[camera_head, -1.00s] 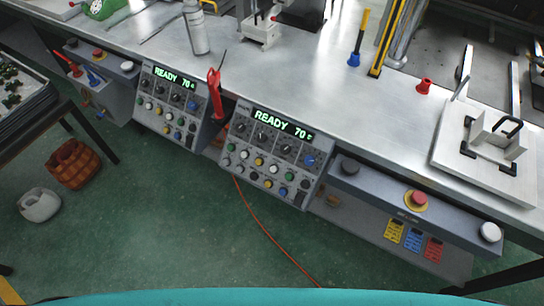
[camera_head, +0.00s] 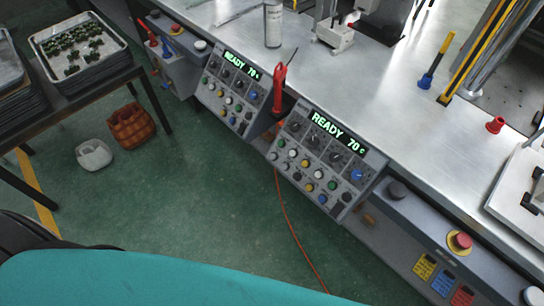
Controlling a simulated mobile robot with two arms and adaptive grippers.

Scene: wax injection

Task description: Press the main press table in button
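The main press shows as a metal-topped bench with a control panel (camera_head: 318,162) on its front. The panel's green display reads READY 70 and it carries several knobs and coloured buttons. To its right a grey bar holds a black button (camera_head: 398,188), a red mushroom button (camera_head: 461,240) on a yellow base and a white button (camera_head: 534,295) at the lower right edge. The labels are too small to tell which is the table in button. Neither of my grippers is in view.
A second panel (camera_head: 231,90) also reads READY 70. A red-handled tool (camera_head: 279,88) stands between the panels. An orange cable (camera_head: 291,228) lies on the green floor. A brown basket (camera_head: 131,126) and a white bin (camera_head: 94,155) stand at left, near a tray table (camera_head: 102,88).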

